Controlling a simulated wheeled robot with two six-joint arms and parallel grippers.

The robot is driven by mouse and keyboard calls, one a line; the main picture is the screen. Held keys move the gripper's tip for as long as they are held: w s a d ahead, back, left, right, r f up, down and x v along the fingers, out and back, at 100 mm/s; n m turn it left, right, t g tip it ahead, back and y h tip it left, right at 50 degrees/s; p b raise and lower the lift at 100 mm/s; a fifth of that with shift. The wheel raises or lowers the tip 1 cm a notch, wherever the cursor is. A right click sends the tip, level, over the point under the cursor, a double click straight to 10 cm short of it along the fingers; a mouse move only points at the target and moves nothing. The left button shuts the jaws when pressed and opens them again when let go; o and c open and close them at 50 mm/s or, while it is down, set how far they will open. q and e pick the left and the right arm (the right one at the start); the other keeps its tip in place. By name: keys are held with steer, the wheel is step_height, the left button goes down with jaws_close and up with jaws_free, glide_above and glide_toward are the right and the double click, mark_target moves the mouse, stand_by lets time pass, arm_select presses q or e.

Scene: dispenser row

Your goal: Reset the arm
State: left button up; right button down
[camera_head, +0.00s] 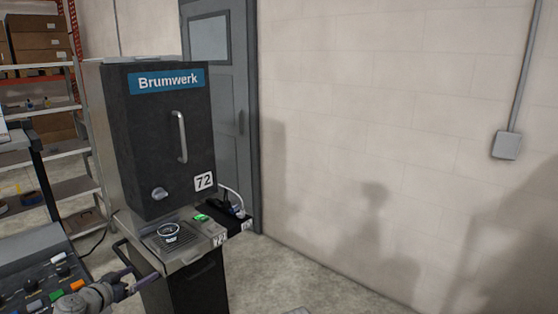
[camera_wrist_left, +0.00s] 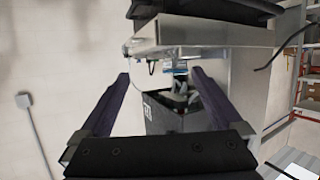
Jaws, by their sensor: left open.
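My left gripper (camera_head: 140,274) is low in the head view, in front of the dispenser's drip tray (camera_head: 188,254). In the left wrist view its two purple fingers (camera_wrist_left: 160,75) stand wide apart, with nothing held between them. The dark dispenser (camera_head: 158,145), labelled Brumwerk and 72, stands upright with its door shut. A small cup (camera_head: 168,232) with a dark rim stands on the tray grate, apart from my gripper. My right gripper is in neither view.
A control panel with coloured buttons (camera_head: 52,285) is at the lower left. Metal shelves (camera_head: 75,188) with cardboard boxes stand behind it. A grey door (camera_head: 232,110) and a pale block wall (camera_head: 400,120) are behind the dispenser. Open floor (camera_head: 290,270) lies to its right.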

arm_select(q)
steer(key=s+d+f+m+g+h+p, duration=0.1)
steer(key=s+d+f+g, duration=0.15)
steer(key=d, duration=0.65)
steer(key=s+d+f+m+g+p, duration=0.1)
steer(key=s+d+f+g, duration=0.15)
steer(key=d, duration=0.55)
steer(key=s+d+f+g+h, duration=0.1)
steer(key=s+d+f+g, duration=0.2)
steer(key=d, duration=0.6)
steer(key=s+d+f+g+y+p, duration=0.2)
steer(key=s+d+g+y, duration=0.4)
steer(key=s, duration=0.7)
steer(key=d, duration=0.2)
steer(key=shift+s+d+n+y, duration=0.15)
steer(key=shift+d+n+y, duration=0.15)
steer(key=shift+d+y, duration=0.1)
